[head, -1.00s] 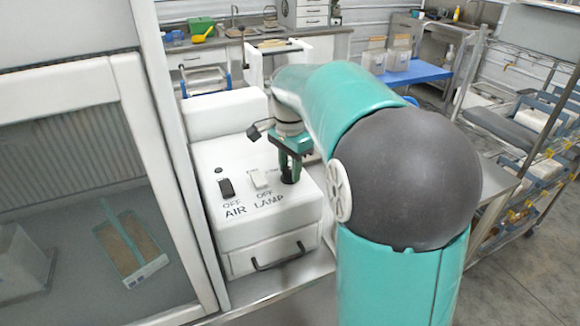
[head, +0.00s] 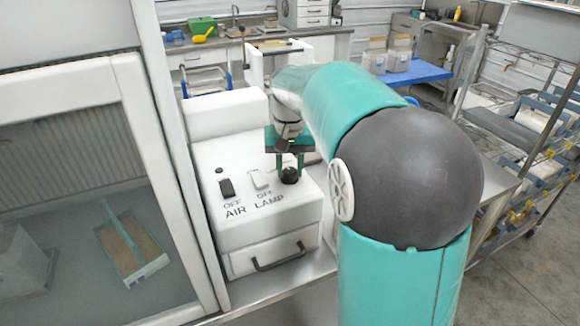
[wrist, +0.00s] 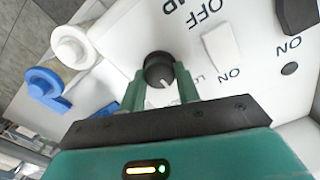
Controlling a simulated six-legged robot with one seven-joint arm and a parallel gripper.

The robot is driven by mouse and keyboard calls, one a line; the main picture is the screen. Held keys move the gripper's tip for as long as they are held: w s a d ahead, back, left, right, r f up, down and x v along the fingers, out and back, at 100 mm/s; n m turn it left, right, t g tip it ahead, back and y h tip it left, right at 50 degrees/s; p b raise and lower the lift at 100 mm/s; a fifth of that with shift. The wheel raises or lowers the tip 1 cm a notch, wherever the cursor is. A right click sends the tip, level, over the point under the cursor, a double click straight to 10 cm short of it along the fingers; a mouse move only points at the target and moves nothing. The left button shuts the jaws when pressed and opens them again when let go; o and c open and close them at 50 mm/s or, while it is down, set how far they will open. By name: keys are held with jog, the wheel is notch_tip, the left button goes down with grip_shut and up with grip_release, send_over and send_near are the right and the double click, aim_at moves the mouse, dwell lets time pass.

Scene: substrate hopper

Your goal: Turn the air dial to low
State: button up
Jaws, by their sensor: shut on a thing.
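The air dial is a round black knob (head: 290,176) on the right of the white control box's (head: 232,240) top. It also shows in the wrist view (wrist: 157,68), with a white pointer line on its near side, toward my gripper's palm. My gripper (wrist: 161,74) is shut on the dial, a green finger on each side. In the head view my gripper (head: 290,168) reaches down to the dial from behind. A label starting with "L" lies beside the right finger in the wrist view, partly hidden.
A black AIR switch (head: 227,188) and a white LAMP switch (head: 259,179) stand left of the dial. A glass-fronted cabinet (head: 165,170) rises close on the left. White and blue round fittings (wrist: 70,45) sit beside the box in the wrist view.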

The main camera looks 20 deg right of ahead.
aim_at(289, 170)
jog(key=n, duration=0.5)
jog(key=shift+r+n, duration=0.15)
jog(key=shift+n, duration=0.15)
jog(key=n, duration=0.5)
jog(key=shift+a+n, duration=0.1)
jog(key=shift+n, duration=0.2)
jog(key=o, duration=1)
notch_tip(289, 170, up, 14)
jog(key=shift+f, duration=0.15)
